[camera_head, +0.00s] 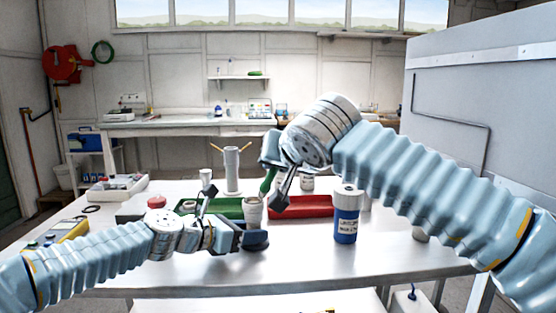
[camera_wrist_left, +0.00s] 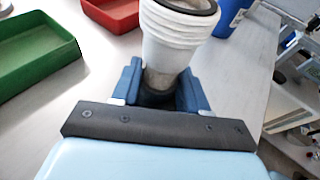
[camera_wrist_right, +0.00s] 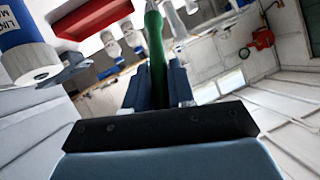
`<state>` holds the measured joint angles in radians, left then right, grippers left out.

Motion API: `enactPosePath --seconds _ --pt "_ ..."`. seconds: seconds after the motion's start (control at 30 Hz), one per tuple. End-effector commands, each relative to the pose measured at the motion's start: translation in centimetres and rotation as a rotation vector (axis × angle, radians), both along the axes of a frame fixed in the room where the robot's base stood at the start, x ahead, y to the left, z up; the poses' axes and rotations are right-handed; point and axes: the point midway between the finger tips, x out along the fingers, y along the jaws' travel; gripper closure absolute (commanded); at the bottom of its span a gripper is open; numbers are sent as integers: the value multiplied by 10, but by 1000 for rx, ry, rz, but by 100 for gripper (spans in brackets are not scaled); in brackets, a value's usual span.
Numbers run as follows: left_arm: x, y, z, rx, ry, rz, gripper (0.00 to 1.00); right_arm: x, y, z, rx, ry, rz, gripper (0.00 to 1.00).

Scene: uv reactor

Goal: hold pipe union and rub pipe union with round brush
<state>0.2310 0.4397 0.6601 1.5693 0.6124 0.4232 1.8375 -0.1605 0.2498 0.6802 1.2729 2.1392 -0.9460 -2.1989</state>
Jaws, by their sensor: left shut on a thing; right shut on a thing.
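The pipe union (camera_head: 253,209) is a white ribbed piece with a dark ring at its open top. My left gripper (camera_head: 256,238) is shut on its lower end and holds it upright; it also fills the top of the left wrist view (camera_wrist_left: 178,38). The round brush has a green handle (camera_head: 266,184). My right gripper (camera_head: 268,160) is shut on that handle, above the pipe union. In the right wrist view the green handle (camera_wrist_right: 155,40) stands between the fingers. The brush head is not clear, and I cannot tell whether it touches the union.
A green tray (camera_head: 222,204) and a red tray (camera_head: 318,206) lie on the table behind the union. A blue-and-white bottle (camera_head: 346,220) stands to the right. A grey cylinder holder (camera_head: 231,170) stands behind. The front of the table (camera_head: 300,265) is clear.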

Motion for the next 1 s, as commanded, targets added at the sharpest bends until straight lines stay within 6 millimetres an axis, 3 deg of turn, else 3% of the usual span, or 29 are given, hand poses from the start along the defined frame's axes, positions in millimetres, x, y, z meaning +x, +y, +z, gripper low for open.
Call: enactPosePath --seconds 0.53,1.0 --pt "0 0 0 0 0 0 73 0 1 -9 0 0 1 100" --pt "0 0 0 -1 -1 0 73 15 37 -9 1 1 2 100"
